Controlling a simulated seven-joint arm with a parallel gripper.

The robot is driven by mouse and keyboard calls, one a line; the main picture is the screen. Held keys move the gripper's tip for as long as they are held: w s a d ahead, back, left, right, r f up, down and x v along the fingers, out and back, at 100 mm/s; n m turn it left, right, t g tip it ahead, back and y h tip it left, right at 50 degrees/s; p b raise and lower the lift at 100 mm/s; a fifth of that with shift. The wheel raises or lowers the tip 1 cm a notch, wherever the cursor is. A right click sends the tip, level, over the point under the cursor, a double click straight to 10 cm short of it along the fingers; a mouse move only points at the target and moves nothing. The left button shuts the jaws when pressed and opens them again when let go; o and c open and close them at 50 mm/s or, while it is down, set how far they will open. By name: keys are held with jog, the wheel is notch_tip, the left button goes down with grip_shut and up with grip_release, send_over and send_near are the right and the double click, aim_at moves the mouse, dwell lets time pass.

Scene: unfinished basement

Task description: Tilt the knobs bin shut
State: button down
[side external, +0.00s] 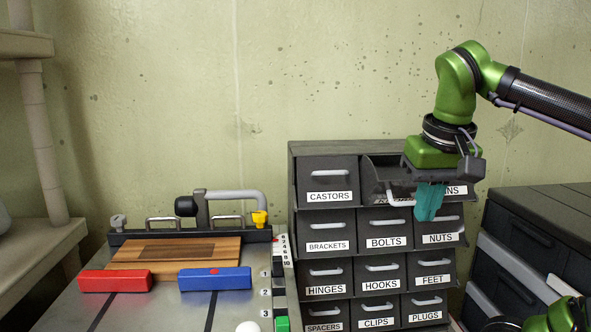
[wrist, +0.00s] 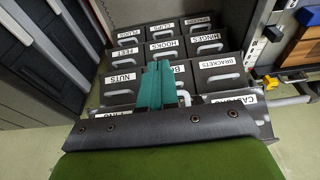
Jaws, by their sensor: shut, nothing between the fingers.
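The knobs bin (side external: 380,172) is the middle bin of the top row in the dark grey cabinet. It is tilted open, its front leaning outward, and its label is mostly hidden. Its pale handle (side external: 400,198) shows just left of my fingers. My gripper (side external: 428,206) points down with its teal fingers shut and empty, in front of the top row between the knobs bin and the pins bin (side external: 452,190). In the wrist view the shut fingers (wrist: 156,84) lie beside a pale handle (wrist: 184,97); whether they touch the bin I cannot tell.
The castors bin (side external: 328,180) is shut at the left. Several labelled bins below, such as bolts (side external: 385,228) and nuts (side external: 438,226), are shut with protruding handles. A workbench (side external: 160,308) with red and blue blocks stands left. Dark drawers (side external: 535,235) stand right.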

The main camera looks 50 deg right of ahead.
aim_at(408, 183)
jog(key=shift+w+d+r, duration=0.3)
jog(key=shift+w+d, duration=0.5)
jog(key=shift+w+d+r, duration=0.3)
jog(key=shift+w+d, duration=0.45)
jog(key=shift+w+d+r, duration=0.3)
jog(key=shift+w+d, duration=0.7)
jog(key=shift+d, duration=0.15)
jog(key=shift+w+d+f, duration=0.1)
jog(key=shift+w+d, duration=1.35)
jog(key=shift+s+a, duration=0.1)
jog(key=s+a+r, duration=0.3)
jog(key=s+a, duration=0.1)
jog(key=shift+a+r, duration=0.15)
